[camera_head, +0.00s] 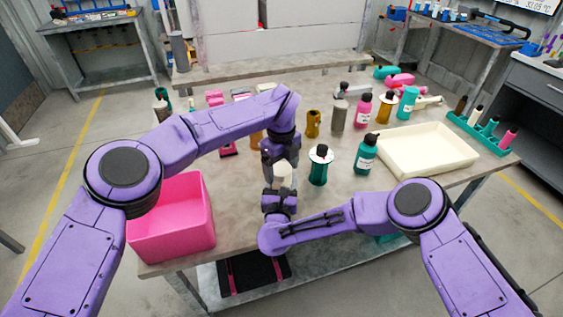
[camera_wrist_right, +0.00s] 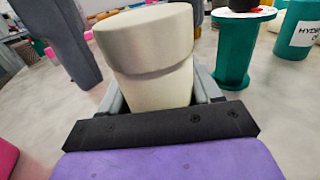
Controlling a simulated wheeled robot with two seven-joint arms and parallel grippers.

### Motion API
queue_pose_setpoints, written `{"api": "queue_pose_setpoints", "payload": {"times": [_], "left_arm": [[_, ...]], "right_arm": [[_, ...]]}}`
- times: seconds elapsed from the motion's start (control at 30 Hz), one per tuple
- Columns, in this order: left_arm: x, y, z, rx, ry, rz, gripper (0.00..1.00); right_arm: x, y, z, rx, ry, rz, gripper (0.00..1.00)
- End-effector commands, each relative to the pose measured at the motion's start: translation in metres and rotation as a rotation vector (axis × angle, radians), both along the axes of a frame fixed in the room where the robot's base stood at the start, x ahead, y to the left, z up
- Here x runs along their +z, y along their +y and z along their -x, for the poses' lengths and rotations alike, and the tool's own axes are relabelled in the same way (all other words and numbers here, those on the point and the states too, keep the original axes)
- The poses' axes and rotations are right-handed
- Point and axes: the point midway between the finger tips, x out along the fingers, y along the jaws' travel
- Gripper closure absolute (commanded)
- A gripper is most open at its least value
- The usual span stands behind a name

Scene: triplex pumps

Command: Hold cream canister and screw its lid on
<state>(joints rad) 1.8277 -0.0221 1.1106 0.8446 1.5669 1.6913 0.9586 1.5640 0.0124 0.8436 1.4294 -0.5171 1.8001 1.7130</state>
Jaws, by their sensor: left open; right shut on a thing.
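The cream canister (camera_head: 284,172) stands upright in the middle of the head view, and close up in the right wrist view (camera_wrist_right: 150,75). A wider cream top, the lid (camera_wrist_right: 146,35), sits on its body with a visible seam; I cannot tell how tight it is. My right gripper (camera_head: 281,190) is shut on the canister's lower body, its fingers on either side in the wrist view (camera_wrist_right: 160,92). My left gripper (camera_head: 281,157) is open just above the canister. One grey finger of it seems to show at the left of the wrist view; the other is not clear.
A pink bin (camera_head: 172,222) stands at the table's left front. A teal spool-like part (camera_head: 319,168) and a teal bottle (camera_head: 366,154) stand close right of the canister. A cream tray (camera_head: 425,148) lies farther right, beside a teal rack (camera_head: 480,134).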

Motion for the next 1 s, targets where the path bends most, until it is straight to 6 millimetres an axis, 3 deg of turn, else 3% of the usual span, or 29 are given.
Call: {"api": "queue_pose_setpoints", "payload": {"times": [0.13, 0.3, 0.43, 0.53, 0.8, 0.9, 1.0], "left_arm": [[0.0001, 0.0001, 0.0, 0.0, 0.0, 0.0, 0.21], [0.0002, 0.0, 0.0, 0.0, 0.0, 0.0, 0.75], [0.0002, 0.0, 0.0, -0.025, 0.001, 0.001, 0.76], [0.0001, -0.0001, 0.0002, -0.165, -0.001, 0.001, 0.76], [-0.0004, 0.0002, 0.0003, -0.956, -0.008, 0.001, 0.76], [-0.0003, 0.0003, 0.0001, -1.204, -0.01, 0.001, 0.76], [-0.0003, 0.0005, 0.0, -1.338, -0.012, 0.0, 0.76]], "right_arm": [[-0.0004, -0.0002, 0.0, 0.0, 0.0, 0.001, 1.0], [-0.0004, -0.0002, 0.0, 0.0, 0.001, 0.001, 1.0], [-0.0005, -0.0002, 0.0001, 0.0, 0.001, 0.001, 1.0], [-0.0005, -0.0002, 0.0001, 0.0, 0.001, 0.001, 1.0], [-0.0006, -0.0001, 0.0002, 0.0, 0.001, 0.001, 1.0], [-0.0006, -0.0001, 0.0002, 0.0, 0.001, 0.001, 1.0], [-0.0006, -0.0001, 0.0002, 0.0, 0.001, 0.001, 1.0]]}}
